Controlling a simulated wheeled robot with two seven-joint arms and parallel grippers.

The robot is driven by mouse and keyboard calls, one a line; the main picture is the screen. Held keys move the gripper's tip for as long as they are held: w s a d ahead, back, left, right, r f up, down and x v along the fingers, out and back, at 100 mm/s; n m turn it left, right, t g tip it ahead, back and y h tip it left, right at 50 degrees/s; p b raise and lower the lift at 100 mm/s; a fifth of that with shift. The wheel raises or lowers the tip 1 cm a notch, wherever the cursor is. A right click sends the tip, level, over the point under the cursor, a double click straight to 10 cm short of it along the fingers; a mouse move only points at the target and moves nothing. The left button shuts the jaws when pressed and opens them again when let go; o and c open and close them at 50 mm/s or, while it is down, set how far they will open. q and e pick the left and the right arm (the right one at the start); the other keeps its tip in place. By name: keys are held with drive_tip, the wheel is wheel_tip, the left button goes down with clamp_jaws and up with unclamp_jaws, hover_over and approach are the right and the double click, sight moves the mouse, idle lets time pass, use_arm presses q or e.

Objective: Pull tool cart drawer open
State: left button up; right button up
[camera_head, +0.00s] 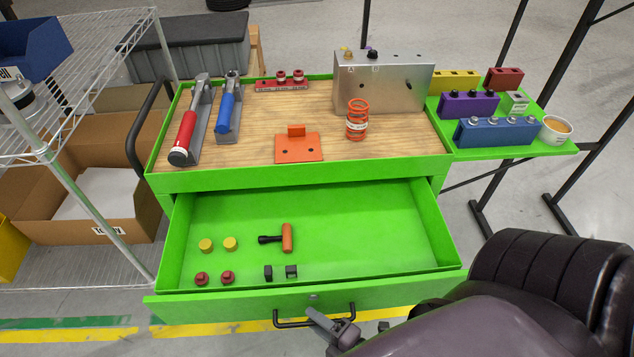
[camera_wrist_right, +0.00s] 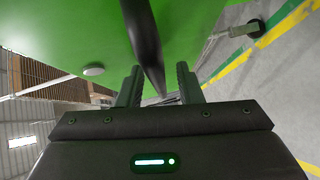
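The green tool cart (camera_head: 300,178) has its top drawer (camera_head: 350,225) standing well open. The drawer's black bar handle (camera_head: 292,324) is on the front panel, below a round lock. My right gripper (camera_head: 318,316) is at the right part of this handle. In the right wrist view the black handle bar (camera_wrist_right: 150,50) passes between the two fingers of my right gripper (camera_wrist_right: 160,82), with a gap beside the right finger, so it looks open around the bar. The green drawer front (camera_wrist_right: 75,45) fills the upper left there. My left gripper is out of view.
A wire rack (camera_head: 90,190) stands left; a side shelf (camera_head: 550,148) extends right.

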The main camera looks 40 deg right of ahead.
drive_tip(key=v, duration=0.7)
drive_tip(key=shift+s, duration=0.35)
drive_tip(key=shift+d+r, duration=0.1)
idle(0.4)
